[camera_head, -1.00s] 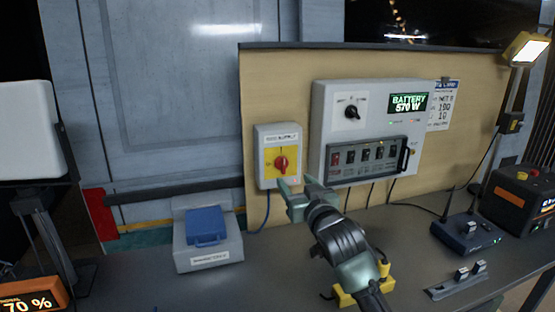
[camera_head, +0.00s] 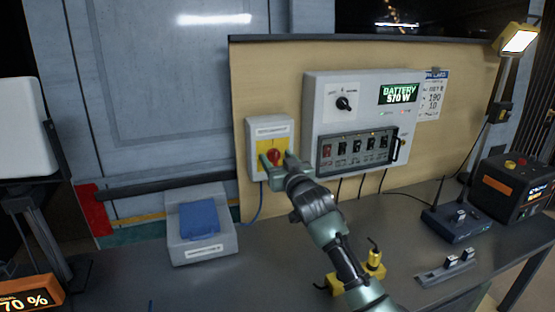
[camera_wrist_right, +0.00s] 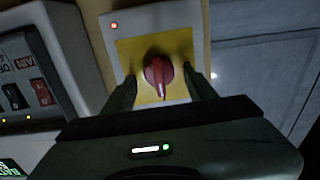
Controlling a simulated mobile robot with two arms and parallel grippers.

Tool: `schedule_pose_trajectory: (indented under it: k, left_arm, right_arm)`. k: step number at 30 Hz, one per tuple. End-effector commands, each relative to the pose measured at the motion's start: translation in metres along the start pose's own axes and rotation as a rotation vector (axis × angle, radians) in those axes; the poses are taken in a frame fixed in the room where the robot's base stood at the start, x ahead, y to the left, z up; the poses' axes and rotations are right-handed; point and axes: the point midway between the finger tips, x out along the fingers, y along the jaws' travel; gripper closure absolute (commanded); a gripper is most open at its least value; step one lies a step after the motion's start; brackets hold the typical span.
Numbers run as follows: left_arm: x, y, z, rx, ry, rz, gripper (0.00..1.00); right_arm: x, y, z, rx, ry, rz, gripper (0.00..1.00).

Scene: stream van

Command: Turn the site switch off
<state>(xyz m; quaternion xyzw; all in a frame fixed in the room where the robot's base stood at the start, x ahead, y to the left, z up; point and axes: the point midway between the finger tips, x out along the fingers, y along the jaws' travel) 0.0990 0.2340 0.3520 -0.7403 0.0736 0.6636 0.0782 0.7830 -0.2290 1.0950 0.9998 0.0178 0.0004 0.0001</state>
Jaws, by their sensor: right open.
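The switch is a red rotary knob (camera_head: 273,157) on a yellow plate in a white box (camera_head: 268,131) on the tan board. My right gripper (camera_head: 277,161) is open in front of the box, with its fingertips on either side of the knob in the head view. In the right wrist view the red knob (camera_wrist_right: 158,73) sits between the two open fingers (camera_wrist_right: 162,88), its pointer toward the bottom of that picture. I cannot tell whether the fingers touch it. A small red light shows on the box's corner. My left gripper is out of view.
A larger control panel (camera_head: 312,107) with a black dial, a row of switches and a green "BATTERY 570 W" display is just right of the box. A grey box with a blue lid (camera_head: 200,220) stands below left. A router (camera_head: 457,224) and black power unit (camera_head: 515,187) are at right.

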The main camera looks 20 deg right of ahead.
Motion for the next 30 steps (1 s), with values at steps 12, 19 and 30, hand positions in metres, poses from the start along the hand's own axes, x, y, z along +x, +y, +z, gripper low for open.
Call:
schedule_pose_trajectory:
  k: [12,19,30]
  left_arm:
    - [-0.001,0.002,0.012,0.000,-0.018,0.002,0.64]
    - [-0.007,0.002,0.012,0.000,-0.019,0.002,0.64]
    - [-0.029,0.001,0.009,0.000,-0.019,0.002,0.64]
  right_arm:
    - [0.000,0.000,0.000,-0.005,-0.001,0.000,1.00]
    - [0.000,0.000,-0.001,-0.069,-0.003,0.001,1.00]
    - [0.000,-0.001,-0.002,-0.357,-0.003,0.001,1.00]
